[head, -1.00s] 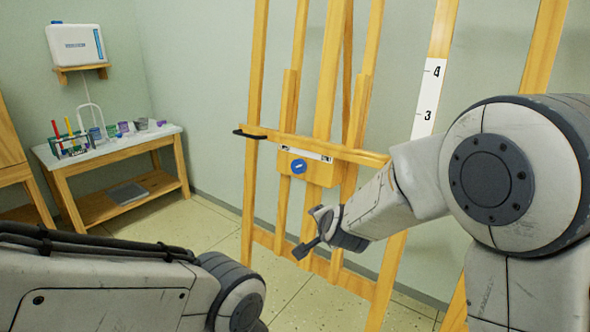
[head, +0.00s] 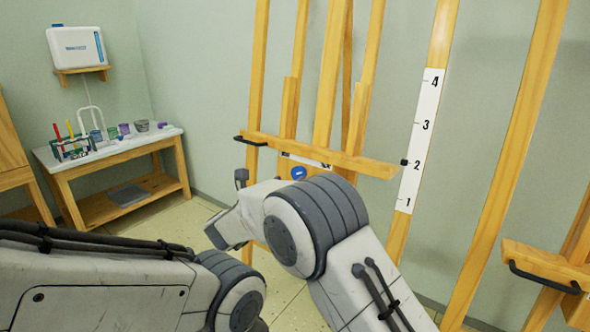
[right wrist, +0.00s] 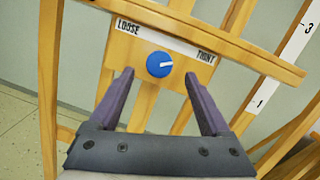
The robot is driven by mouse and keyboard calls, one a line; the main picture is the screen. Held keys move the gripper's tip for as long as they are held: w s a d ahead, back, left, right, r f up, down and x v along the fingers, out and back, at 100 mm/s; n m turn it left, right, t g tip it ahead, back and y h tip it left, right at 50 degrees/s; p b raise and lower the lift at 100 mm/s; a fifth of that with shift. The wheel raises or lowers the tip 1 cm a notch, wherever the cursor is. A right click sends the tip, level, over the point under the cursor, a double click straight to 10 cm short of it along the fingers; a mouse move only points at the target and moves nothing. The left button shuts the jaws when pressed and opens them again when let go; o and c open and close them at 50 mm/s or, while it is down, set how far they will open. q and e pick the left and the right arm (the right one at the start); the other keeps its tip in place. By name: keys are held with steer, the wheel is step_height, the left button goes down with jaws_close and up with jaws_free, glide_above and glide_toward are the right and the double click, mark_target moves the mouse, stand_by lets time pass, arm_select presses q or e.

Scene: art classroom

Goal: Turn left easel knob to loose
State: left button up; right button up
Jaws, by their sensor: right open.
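The left easel (head: 323,90) is light wood, with a crossbar and a small panel on it. The blue round knob (right wrist: 160,64) sits on this panel, under a white strip marked LOOSE at left and TIGHT at right. Its white mark points right, towards TIGHT. In the head view the knob (head: 299,173) shows just above my right arm. My right gripper (right wrist: 159,74) is open, with its fingers on either side of the knob in the right wrist view; no contact shows. In the head view my arm hides most of that gripper. My left arm is at lower left, its gripper out of view.
A white-topped table (head: 115,148) with paint pots and a tube rack stands at left. A white strip (head: 420,140) numbered 1 to 4 is on an upright right of the knob. Another wooden ledge with a dark handle (head: 545,277) is at far right.

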mark_target(297, 174)
steer(key=p+x, duration=0.1)
steer(key=x, duration=0.3)
steer(key=shift+r, duration=0.1)
steer(key=shift+w+d+p, duration=0.3)
steer(key=shift+w+p, duration=0.05)
steer(key=shift+w, duration=0.15)
jaws_close()
